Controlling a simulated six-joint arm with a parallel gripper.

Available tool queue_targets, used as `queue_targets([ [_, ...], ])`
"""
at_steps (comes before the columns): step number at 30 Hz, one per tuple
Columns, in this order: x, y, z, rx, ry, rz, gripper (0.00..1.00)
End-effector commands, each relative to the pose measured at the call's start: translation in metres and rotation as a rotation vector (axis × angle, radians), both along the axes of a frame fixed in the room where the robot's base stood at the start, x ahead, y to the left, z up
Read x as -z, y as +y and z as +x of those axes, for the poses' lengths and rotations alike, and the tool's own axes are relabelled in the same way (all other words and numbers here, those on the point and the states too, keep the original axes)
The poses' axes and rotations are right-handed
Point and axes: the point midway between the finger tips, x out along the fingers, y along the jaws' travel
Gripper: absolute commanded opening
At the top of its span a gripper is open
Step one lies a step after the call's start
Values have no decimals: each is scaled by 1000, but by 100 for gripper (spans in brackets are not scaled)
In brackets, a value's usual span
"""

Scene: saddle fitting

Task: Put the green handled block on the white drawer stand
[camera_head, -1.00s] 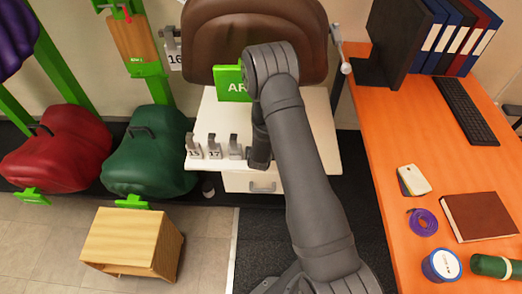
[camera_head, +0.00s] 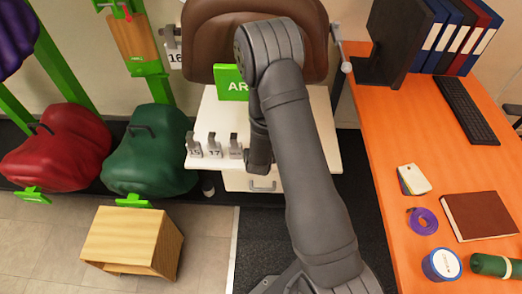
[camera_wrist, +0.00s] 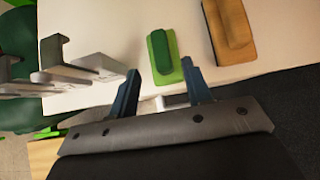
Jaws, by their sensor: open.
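The green handled block (camera_wrist: 164,58) has a pale green base and a dark green raised handle. In the wrist view it lies on the white top of the drawer stand (camera_wrist: 95,20), beyond and between my fingertips, apart from both. The stand (camera_head: 212,112) also shows in the head view, with a drawer and handle at its front. My gripper (camera_wrist: 160,67) is open, with one finger on each side of the block's near end in the picture. Its height above the block is unclear. In the head view my arm hides the block and the fingers.
A tan handled block (camera_wrist: 229,30) lies right of the green one. Grey numbered hooks (camera_head: 214,147) line the stand's left front edge. A green sign (camera_head: 231,82) and brown chair back (camera_head: 215,40) stand behind. An orange desk (camera_head: 385,130) is at right.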

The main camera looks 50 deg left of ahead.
Motion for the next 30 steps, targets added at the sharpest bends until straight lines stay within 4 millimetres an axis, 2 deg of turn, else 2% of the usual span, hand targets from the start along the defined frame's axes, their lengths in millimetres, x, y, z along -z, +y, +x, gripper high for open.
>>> queue_targets([
  [6, -22, -15, -15, 1, -1, 2, 45],
  [12, -28, -20, -20, 0, -1, 1, 45],
  [23, -27, -20, -19, 1, 0, 0, 45],
  [30, -10, -8, -7, 3, 1, -1, 45],
])
